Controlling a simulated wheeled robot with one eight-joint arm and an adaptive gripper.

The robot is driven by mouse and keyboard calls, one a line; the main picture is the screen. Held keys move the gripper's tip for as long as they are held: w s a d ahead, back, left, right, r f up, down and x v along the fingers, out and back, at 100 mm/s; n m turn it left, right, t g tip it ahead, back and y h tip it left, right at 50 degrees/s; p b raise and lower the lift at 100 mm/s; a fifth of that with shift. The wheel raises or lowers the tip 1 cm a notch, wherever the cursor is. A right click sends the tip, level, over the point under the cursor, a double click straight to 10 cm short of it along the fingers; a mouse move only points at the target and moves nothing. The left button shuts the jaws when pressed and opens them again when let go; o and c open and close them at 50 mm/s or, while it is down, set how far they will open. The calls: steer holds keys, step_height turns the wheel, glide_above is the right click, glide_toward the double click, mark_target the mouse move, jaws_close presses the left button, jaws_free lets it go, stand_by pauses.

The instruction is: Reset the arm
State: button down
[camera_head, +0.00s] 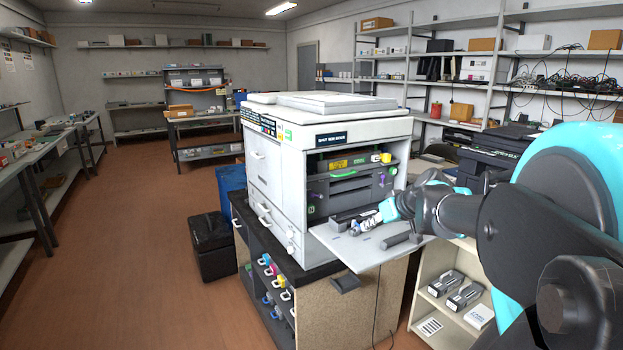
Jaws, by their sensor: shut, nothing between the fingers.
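My arm reaches in from the right edge, and my gripper (354,228) is at its end, low in front of the printer's open bay. The gripper is small in the picture; it is shut and holds nothing. It is over the lowered front door (345,248) of the white printer (275,185); I cannot tell whether it touches the door. The open bay (350,180) shows dark units with a yellow label, a green handle, and yellow and purple parts. A dark bar (401,241) is on the door, right of my gripper.
The printer stands on a black-topped cabinet (245,230) with coloured cartridges in its side. A low shelf (425,310) with dark cartridges and white boxes is at lower right. A dark printer (495,155) stands behind my arm. A black box (212,245) is on the floor; floor left of it is clear.

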steer(key=s+d+f+m+g+h, duration=0.3)
steer(key=s+f+m+h, duration=0.1)
steer(key=s+f, duration=1.4)
step_height(320, 180, down, 2)
steer(key=shift+f+m+g+h, duration=0.15)
steer(key=shift+m+g+h, duration=0.15)
steer(key=shift+h, duration=0.3)
steer(key=shift+w+a, duration=0.1)
